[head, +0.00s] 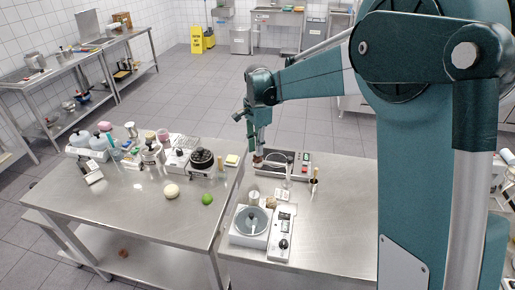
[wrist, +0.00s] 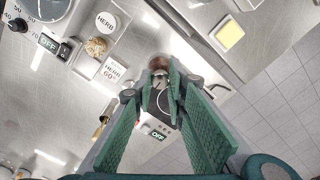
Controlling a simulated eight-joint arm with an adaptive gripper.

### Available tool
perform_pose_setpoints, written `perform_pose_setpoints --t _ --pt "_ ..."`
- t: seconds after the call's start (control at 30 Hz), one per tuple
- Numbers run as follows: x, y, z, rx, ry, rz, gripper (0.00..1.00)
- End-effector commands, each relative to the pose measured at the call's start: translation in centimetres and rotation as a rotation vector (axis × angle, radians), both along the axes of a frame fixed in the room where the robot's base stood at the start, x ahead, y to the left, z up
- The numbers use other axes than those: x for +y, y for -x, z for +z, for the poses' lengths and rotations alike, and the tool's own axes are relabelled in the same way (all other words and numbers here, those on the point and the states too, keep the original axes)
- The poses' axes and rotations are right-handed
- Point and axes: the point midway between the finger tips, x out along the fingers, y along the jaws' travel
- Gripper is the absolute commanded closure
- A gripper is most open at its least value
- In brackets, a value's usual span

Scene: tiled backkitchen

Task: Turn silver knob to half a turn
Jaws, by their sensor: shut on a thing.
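My gripper (head: 258,157) points down at the left end of a flat device with a dark top (head: 285,162) on the right-hand steel table. In the wrist view my gripper (wrist: 161,77) has its two green fingers converging on a small round part. A silver piece, apparently the silver knob (wrist: 160,83), shows between the fingertips, with a brownish round part (wrist: 159,62) just beyond. The fingers hide much of the knob, and its turned angle cannot be read.
A jar marked HERB (wrist: 106,22) and a HERB 60° card (wrist: 114,70) are close by. The left table (head: 130,215) is crowded at its back.

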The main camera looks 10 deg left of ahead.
Motion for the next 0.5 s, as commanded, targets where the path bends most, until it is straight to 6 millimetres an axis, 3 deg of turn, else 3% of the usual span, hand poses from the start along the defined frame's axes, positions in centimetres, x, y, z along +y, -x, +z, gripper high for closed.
perform_pose_setpoints --t 0.5 --pt "0.02 -0.01 0.04 0.000 0.000 -0.099 0.97"
